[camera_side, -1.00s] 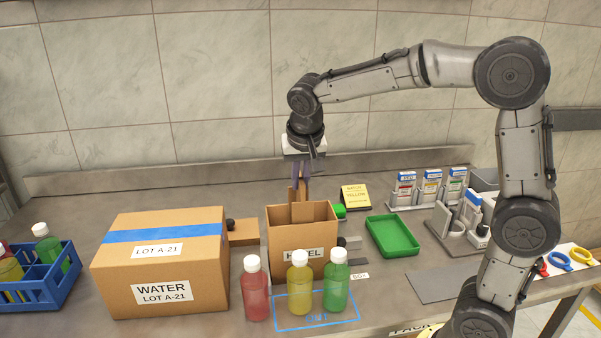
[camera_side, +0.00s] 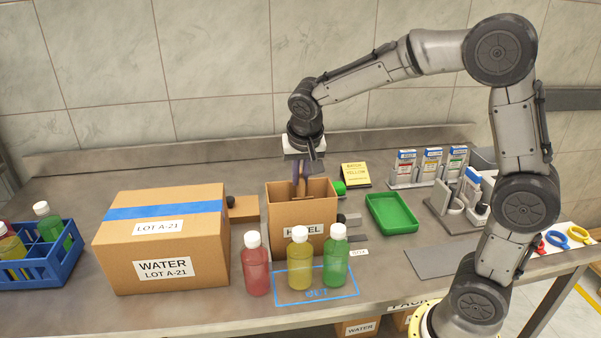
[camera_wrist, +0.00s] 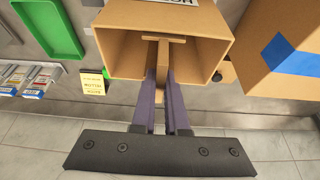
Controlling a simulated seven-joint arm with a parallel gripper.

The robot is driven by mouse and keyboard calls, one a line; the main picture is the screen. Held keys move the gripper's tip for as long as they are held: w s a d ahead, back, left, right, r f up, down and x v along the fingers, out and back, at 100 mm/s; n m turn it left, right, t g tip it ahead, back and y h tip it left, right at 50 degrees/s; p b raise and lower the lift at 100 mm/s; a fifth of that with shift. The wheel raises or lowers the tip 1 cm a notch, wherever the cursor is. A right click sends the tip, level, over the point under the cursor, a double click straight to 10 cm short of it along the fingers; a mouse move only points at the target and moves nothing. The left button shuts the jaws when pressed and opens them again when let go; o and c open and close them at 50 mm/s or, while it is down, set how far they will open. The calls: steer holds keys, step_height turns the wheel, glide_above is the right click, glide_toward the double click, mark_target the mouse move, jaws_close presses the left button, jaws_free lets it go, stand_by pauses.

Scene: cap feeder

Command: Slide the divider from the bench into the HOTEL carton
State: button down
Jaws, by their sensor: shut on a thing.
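The HOTEL carton (camera_side: 287,217) stands open-topped on the bench, and the wrist view looks into it (camera_wrist: 122,48). The brown cardboard divider (camera_wrist: 165,39) is partly inside the carton, near its middle in the wrist view. Its narrow upright part (camera_wrist: 163,62) sits between my fingers. My gripper (camera_side: 300,180) points down over the carton mouth and is shut on the divider; it also shows in the wrist view (camera_wrist: 162,78). In the side view the carton's front wall hides the divider's lower end, so whether it touches the bottom cannot be seen.
A large WATER carton (camera_side: 120,262) stands to the left. Red (camera_side: 256,270), yellow (camera_side: 299,265) and green (camera_side: 335,262) bottles stand close in front. A green tray (camera_side: 392,213) and a yellow card (camera_side: 354,174) lie to the right.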

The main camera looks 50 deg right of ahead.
steer(key=shift+f, duration=0.15)
steer(key=shift+f, duration=1.35)
steer(key=c, duration=0.9)
jaws_free()
steer(key=c, duration=0.3)
steer(key=shift+r, duration=0.15)
steer(key=shift+r, duration=5.4)
